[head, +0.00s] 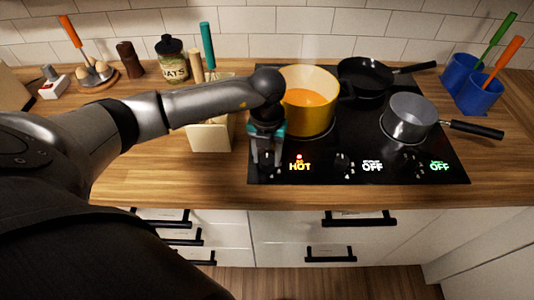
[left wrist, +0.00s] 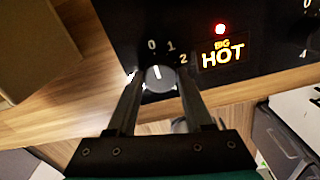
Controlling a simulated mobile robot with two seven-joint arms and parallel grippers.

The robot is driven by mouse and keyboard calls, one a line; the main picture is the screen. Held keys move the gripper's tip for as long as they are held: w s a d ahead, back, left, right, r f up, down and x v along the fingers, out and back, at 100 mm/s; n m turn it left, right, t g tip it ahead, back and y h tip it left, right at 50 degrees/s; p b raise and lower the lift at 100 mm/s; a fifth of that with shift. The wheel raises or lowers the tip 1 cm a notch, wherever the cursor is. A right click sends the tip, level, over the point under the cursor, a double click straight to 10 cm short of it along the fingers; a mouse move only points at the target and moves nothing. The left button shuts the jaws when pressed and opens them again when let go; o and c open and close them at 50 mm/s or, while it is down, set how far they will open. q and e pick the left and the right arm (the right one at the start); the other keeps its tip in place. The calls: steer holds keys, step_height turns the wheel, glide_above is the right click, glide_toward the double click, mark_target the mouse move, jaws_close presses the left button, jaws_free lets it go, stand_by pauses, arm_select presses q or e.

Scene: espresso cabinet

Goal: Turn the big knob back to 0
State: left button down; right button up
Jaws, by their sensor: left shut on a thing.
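The big knob (left wrist: 160,79) is a round grey dial with a white mark, at the left front corner of the black stove (head: 355,120). In the left wrist view its mark points up, close to the printed 0; 1 and 2 lie to the right. My left gripper (left wrist: 158,92) is shut on the knob, a finger on each side. In the head view the gripper (head: 266,162) comes down over the stove's left edge and hides most of the knob. The display marked BIG (left wrist: 222,53) reads HOT under a red light. My right gripper is in neither view.
A yellow pot (head: 308,112) with orange contents stands just behind my left gripper. A black pan (head: 366,77) and a grey saucepan (head: 408,118) are on the stove. A utensil block (head: 208,137) stands left. Other displays (head: 372,166) read OFF.

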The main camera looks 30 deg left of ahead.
mark_target(267, 159)
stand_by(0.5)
arm_select(q)
steer(key=shift+c, duration=1.5)
jaws_free()
steer(key=shift+r, duration=0.1)
step_height(267, 159, up, 15)
